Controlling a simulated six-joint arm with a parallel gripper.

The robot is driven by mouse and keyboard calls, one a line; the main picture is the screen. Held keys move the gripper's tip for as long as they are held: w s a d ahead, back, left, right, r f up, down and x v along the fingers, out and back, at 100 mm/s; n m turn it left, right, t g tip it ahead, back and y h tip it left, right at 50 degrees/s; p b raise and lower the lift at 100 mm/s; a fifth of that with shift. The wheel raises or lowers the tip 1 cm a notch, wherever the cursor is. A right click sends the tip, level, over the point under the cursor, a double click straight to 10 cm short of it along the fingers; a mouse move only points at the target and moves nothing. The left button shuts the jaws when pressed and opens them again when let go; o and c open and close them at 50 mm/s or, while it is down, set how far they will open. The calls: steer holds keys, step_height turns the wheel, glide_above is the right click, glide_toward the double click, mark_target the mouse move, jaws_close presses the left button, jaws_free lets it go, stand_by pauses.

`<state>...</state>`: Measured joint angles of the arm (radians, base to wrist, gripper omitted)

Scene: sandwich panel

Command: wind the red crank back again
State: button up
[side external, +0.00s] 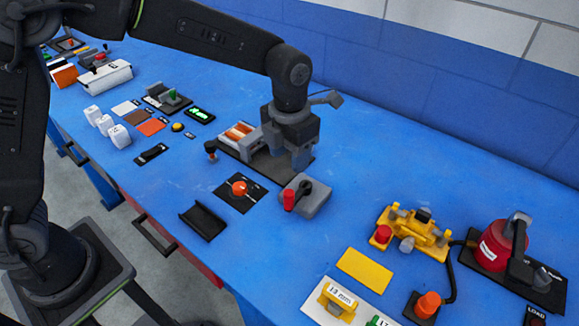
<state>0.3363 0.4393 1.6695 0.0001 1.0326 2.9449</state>
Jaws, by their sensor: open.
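The crank is a grey block (314,204) with a short black arm (304,189) on top and an upright red handle (289,200) at the arm's left end. It sits on the blue table near the middle of the side external view. My gripper (301,163) points down, just behind the crank in the picture. It is open, and I see nothing between its fingers. The fingers look apart from the red handle. The exact gap and height above the table are hard to tell.
Left of the crank is an orange knob (239,188) on a black plate, with a black tray (203,221) in front. A grey holder with orange pieces (238,132) stands close behind. A yellow fixture (428,240) and red canister (497,250) are at right. Table between crank and fixture is clear.

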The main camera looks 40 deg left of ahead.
steer(key=shift+r, duration=0.25)
